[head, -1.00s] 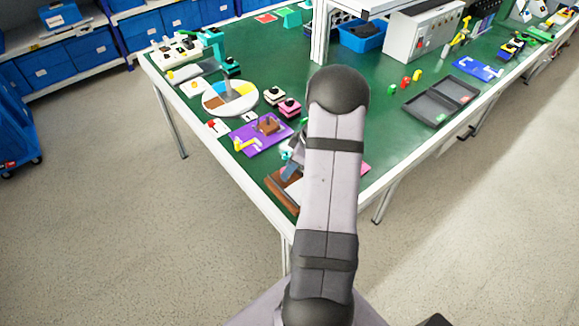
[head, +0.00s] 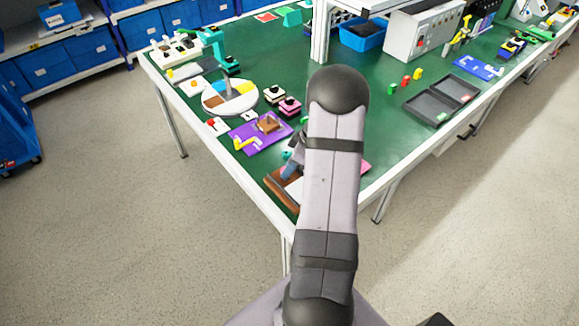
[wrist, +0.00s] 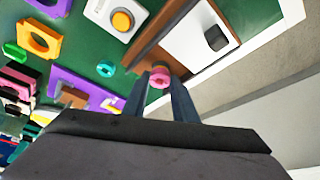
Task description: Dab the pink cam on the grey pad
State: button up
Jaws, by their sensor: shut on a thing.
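My gripper (wrist: 160,90) is shut on the pink cam (wrist: 160,78), a small round pink piece with a hole, held between the fingertips. A brown part shows right behind the cam, and I cannot tell whether they touch. A dark grey rounded pad (wrist: 216,38) sits on a white plate in a brown-edged tray, to the upper right of the cam in the wrist view. In the head view my gripper (head: 291,170) is partly hidden by my arm, over the brown tray (head: 279,192) at the table's near corner. The cam and the pad cannot be made out there.
A purple board (head: 252,143) with a yellow piece lies left of the tray. A round coloured disc (head: 215,105) and pink and cream blocks stand beyond it. An orange button on a white box (wrist: 122,20) and a teal ring (wrist: 105,69) are near my gripper.

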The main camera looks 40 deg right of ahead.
jog(key=shift+f+b, duration=0.35)
jog(key=shift+b, duration=0.05)
jog(key=shift+r, duration=0.15)
dwell(0.6)
jog(key=shift+r+p, duration=1.6)
jog(key=shift+r, duration=1.8)
jog(key=shift+d+f, duration=0.1)
